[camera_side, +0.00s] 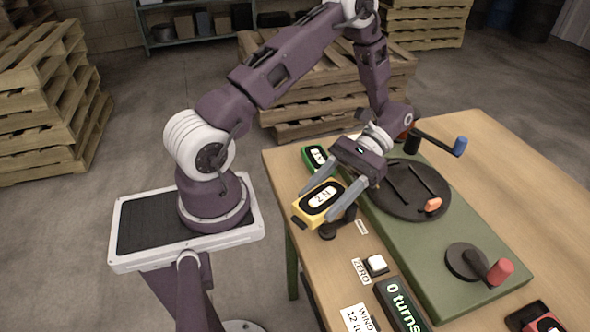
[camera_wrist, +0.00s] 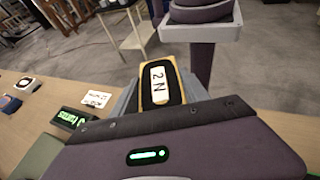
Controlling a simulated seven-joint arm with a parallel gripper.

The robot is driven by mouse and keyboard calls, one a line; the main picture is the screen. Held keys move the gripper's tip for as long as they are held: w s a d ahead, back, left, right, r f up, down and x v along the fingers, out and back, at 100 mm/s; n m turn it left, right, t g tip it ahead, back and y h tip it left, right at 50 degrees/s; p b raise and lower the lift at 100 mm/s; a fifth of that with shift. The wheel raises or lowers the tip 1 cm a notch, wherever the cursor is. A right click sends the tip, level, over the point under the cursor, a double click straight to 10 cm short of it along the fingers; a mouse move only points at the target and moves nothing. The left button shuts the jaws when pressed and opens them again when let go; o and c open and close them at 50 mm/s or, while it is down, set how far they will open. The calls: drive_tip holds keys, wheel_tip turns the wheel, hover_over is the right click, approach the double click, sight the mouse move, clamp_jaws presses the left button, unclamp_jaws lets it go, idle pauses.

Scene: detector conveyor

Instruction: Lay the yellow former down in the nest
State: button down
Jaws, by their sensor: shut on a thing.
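The yellow former (camera_side: 304,213), with a black face and a white "2 N" label, is held between the two grey fingers of my gripper (camera_side: 318,204). It is over the left part of the table, in front of the green machine base. It also shows in the wrist view (camera_wrist: 173,70), lying between the fingers. A dark round plate (camera_side: 395,205) with two parallel rails and an orange knob (camera_side: 432,204) sits on the green base, right of my gripper. It may be the nest; I cannot tell for sure. A dark stand (camera_side: 328,232) is below the former; contact is unclear.
A green former (camera_side: 313,156) lies behind my gripper and a red one (camera_side: 545,322) at the lower right. A blue-handled crank (camera_side: 460,146), a red-handled crank (camera_side: 500,270), a white button (camera_side: 376,263) and a "0 turns" display (camera_side: 401,305) stand nearby.

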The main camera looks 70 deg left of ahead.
drive_tip(key=w+d+r+n+t+h, duration=0.1)
drive_tip(key=w+d+n+t+h, duration=0.1)
drive_tip(key=w+n+t+h, duration=0.6)
wheel_tip(320, 180, up, 3)
drive_tip(key=n+t, duration=0.4)
drive_tip(key=n, duration=0.1)
hover_over(409, 185)
drive_tip(key=shift+r, duration=0.15)
drive_tip(key=shift+f, duration=3.1)
drive_tip(key=shift+f, duration=0.45)
drive_tip(key=shift+s+f, duration=0.1)
drive_tip(key=shift+f, duration=0.2)
